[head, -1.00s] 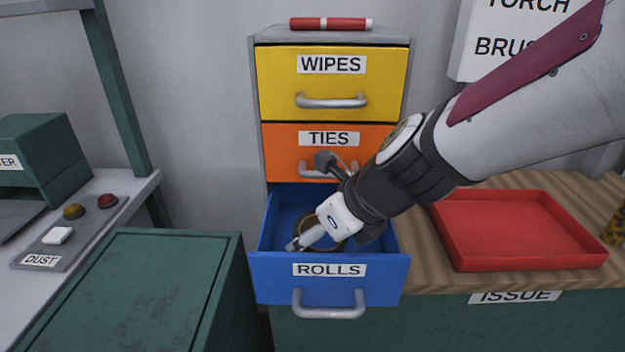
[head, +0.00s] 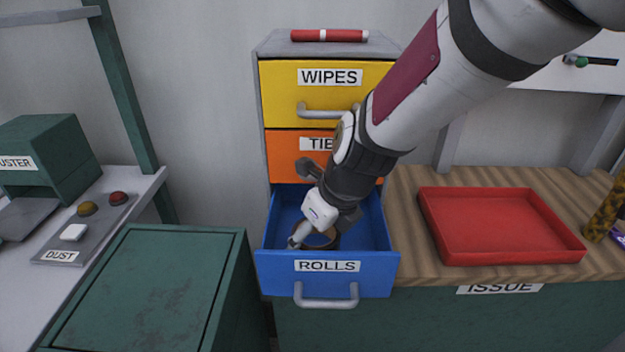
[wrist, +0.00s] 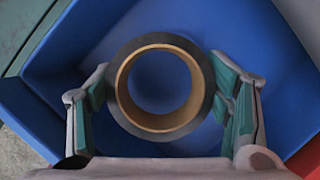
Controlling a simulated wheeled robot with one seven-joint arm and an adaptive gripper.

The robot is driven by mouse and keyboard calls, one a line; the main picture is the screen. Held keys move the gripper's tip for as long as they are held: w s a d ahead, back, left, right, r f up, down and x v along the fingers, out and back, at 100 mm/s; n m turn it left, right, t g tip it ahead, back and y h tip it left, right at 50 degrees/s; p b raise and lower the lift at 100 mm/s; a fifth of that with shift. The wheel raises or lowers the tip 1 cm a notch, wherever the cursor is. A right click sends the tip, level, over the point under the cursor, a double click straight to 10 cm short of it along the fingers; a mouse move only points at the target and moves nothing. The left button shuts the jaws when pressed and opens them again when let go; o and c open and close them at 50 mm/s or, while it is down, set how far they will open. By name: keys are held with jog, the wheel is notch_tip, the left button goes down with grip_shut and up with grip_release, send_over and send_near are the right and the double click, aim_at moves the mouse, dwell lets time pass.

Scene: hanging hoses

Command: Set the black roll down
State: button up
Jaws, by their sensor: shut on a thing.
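The black roll (wrist: 121,96) is a ring of dark tape with a tan core, seen in the wrist view between my fingers. My gripper (wrist: 160,100) is shut on it, with green pads at its left and right sides. In the head view my gripper (head: 312,237) reaches down into the open blue drawer (head: 328,281) labelled ROLLS, and the roll (head: 322,240) shows only in part beneath it. The blue drawer also fills the background of the wrist view (wrist: 265,50). I cannot tell whether the roll touches the drawer's floor.
The orange TIES drawer (head: 290,155) and yellow WIPES drawer (head: 285,85) above are closed. A red-and-white tube (head: 330,36) lies on the cabinet. An empty red tray (head: 500,250) sits on the wooden counter to the right. A green box top (head: 140,290) stands left.

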jog(key=shift+f, duration=0.1)
jog(key=shift+f, duration=0.45)
jog(key=o, duration=1.2)
